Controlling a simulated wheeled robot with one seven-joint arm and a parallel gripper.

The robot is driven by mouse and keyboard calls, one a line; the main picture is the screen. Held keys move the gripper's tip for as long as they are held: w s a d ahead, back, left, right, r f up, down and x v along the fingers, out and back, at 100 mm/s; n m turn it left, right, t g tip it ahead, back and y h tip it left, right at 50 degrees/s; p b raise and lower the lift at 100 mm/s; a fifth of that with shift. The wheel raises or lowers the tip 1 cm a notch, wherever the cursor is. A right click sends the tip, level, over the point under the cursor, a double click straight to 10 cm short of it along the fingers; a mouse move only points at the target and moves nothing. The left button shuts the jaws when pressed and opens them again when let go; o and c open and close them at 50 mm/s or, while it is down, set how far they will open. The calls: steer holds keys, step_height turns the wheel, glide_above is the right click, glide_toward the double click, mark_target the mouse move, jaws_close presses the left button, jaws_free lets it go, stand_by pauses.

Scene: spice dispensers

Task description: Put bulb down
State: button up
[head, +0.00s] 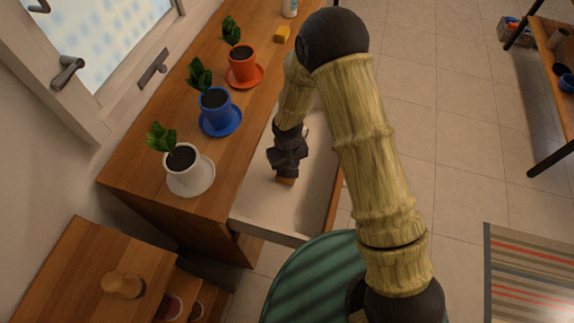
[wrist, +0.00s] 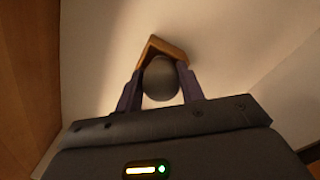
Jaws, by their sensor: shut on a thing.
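A round grey bulb (wrist: 160,78) is between the two fingers of my gripper (wrist: 160,92) in the wrist view, and the fingers are shut on it. In the head view my gripper (head: 286,172) points down inside the open drawer (head: 255,205) of the wooden cabinet. A brown wedge-shaped thing (wrist: 158,46) is just beyond the bulb in the wrist view. A small brown piece (head: 285,181) also shows below my gripper in the head view. The bulb is hidden in the head view. I cannot tell whether it touches the drawer floor.
The wooden cabinet top (head: 150,125) holds a white pot (head: 188,172), a blue pot (head: 216,108) and an orange pot (head: 243,68), with plants. A yellow block (head: 282,33) lies farther back. A green striped round surface (head: 310,280) is in front. The visible drawer floor looks mostly bare.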

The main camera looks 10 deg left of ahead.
steer(key=shift+f, duration=0.35)
steer(key=shift+s+d+f+b, duration=0.15)
steer(key=shift+f+b, duration=0.1)
steer(key=shift+b, duration=0.15)
steer(key=o, duration=0.9)
steer(key=shift+o, duration=0.8)
steer(key=shift+d+f, duration=0.1)
steer(key=shift+d, duration=0.05)
steer(key=shift+r+p, duration=0.45)
steer(key=shift+r, duration=0.4)
step_height(320, 180, up, 12)
steer(key=shift+a, duration=0.2)
steer(key=shift+w+f, duration=0.15)
steer(key=shift+w, duration=0.05)
